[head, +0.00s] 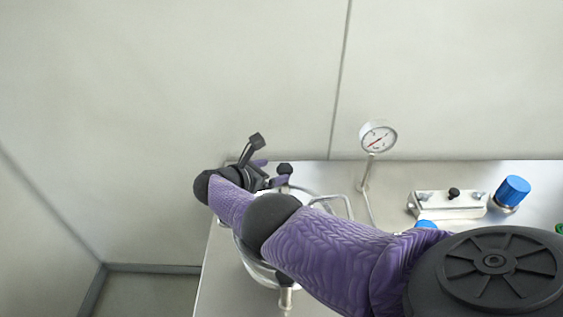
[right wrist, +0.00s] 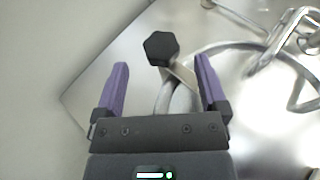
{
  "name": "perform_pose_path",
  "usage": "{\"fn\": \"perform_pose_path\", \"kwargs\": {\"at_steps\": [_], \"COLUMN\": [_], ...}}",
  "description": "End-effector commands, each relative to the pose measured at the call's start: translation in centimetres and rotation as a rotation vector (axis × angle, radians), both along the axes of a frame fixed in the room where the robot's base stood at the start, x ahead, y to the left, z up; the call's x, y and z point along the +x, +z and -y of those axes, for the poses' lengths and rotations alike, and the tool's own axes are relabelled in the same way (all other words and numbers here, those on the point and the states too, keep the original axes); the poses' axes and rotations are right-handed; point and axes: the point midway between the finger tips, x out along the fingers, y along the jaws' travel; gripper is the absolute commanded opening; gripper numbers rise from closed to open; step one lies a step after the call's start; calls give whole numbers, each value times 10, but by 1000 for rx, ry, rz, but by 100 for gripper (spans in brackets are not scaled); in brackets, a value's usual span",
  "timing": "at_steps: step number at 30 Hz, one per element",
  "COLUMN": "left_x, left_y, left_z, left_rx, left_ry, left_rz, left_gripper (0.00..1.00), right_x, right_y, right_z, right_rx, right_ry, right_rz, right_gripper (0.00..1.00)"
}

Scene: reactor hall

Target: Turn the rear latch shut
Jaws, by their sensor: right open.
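The rear latch (head: 285,169) has a black knob at the back of a round steel vessel (head: 252,268), which my right arm largely covers. In the right wrist view the latch's black knob (right wrist: 160,47) sits on a pale metal arm, between the lines of the two purple fingers and near their tips. My right gripper (head: 273,172) is open, with a finger to either side of the knob; it also shows in the right wrist view (right wrist: 160,68). I see no clear contact. The latch's exact angle is hard to tell. My left gripper is not in view.
A pressure gauge (head: 378,138) stands on a thin pipe behind the vessel. A metal block (head: 448,206) and a blue knob (head: 513,191) are to the right on the steel table (head: 222,290). A front latch (head: 286,298) shows below my arm. A wall closes the back.

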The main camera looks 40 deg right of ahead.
Motion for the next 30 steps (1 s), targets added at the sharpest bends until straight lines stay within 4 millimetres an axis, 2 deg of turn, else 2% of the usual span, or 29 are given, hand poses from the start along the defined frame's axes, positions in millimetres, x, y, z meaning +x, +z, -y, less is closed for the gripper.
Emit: {"fn": "perform_pose_path", "kwargs": {"at_steps": [1, 4, 9, 23, 30], "left_x": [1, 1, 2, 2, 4], "left_y": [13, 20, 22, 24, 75], "left_z": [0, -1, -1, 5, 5], "left_rx": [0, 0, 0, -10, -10], "left_ry": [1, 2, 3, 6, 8], "left_rz": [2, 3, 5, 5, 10], "left_gripper": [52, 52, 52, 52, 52], "right_x": [-1, -2, -4, -4, -3], "right_y": [12, 19, 23, 24, 77], "right_z": [-12, -33, -51, -52, -52], "right_rx": [2, 2, 0, 0, -1], "right_ry": [3, 3, 0, -1, 0], "right_rz": [1, 2, 0, 1, 6], "right_gripper": [92, 92, 92, 92, 92]}}
